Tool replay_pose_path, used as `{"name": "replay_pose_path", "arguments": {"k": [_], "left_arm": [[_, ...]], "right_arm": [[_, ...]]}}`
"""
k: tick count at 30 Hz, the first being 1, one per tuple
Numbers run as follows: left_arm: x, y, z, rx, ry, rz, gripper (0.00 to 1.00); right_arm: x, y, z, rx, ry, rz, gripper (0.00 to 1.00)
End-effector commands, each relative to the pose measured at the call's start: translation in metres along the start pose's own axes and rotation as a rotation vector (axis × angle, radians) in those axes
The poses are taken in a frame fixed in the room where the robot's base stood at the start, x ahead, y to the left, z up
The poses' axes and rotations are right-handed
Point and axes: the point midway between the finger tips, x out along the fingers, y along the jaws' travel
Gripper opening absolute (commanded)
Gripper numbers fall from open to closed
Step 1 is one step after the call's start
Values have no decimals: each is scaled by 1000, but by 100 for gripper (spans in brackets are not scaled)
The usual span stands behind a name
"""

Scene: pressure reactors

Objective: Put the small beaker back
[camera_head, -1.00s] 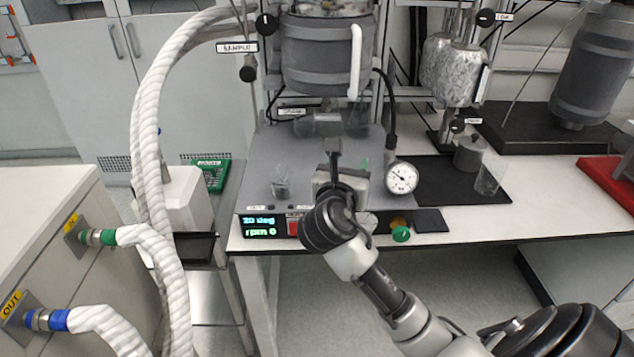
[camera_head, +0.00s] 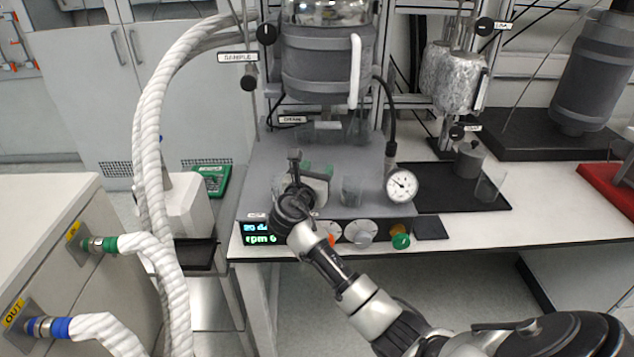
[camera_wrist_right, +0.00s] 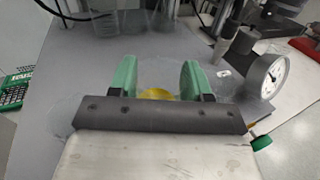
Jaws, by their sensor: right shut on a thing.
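My right gripper (camera_head: 316,168) is over the grey plate (camera_head: 265,165) in front of the reactor. In the right wrist view its green fingers (camera_wrist_right: 160,80) stand apart, shut on the small beaker (camera_wrist_right: 160,78), whose clear glass is faint between them. A yellow patch shows there. In the head view the gripper and wrist largely hide what is held. A clear beaker shape (camera_head: 352,191) shows just right of the gripper, near the plate's front; I cannot tell its exact contact with the plate. The left gripper is not in view.
The reactor vessel (camera_head: 325,65) hangs above the plate's back. A pressure gauge (camera_head: 401,185) stands at its right. A black mat (camera_head: 435,185) holds a grey weight-like object (camera_head: 469,160) and a clear beaker (camera_head: 490,186). Thick white hoses (camera_head: 155,150) run at left.

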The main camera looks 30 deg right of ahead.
Motion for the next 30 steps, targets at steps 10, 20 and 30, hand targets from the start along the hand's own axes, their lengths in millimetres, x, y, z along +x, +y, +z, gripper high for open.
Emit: {"name": "replay_pose_path", "arguments": {"k": [10, 20, 30], "left_arm": [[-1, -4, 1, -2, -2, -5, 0], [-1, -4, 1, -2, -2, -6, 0], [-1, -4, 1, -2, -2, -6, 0]], "right_arm": [[-1, 0, -31, -1, 0, 1, 20], [-1, 0, -34, -2, 1, 1, 59], [0, -1, -33, -2, 1, 1, 74]]}}
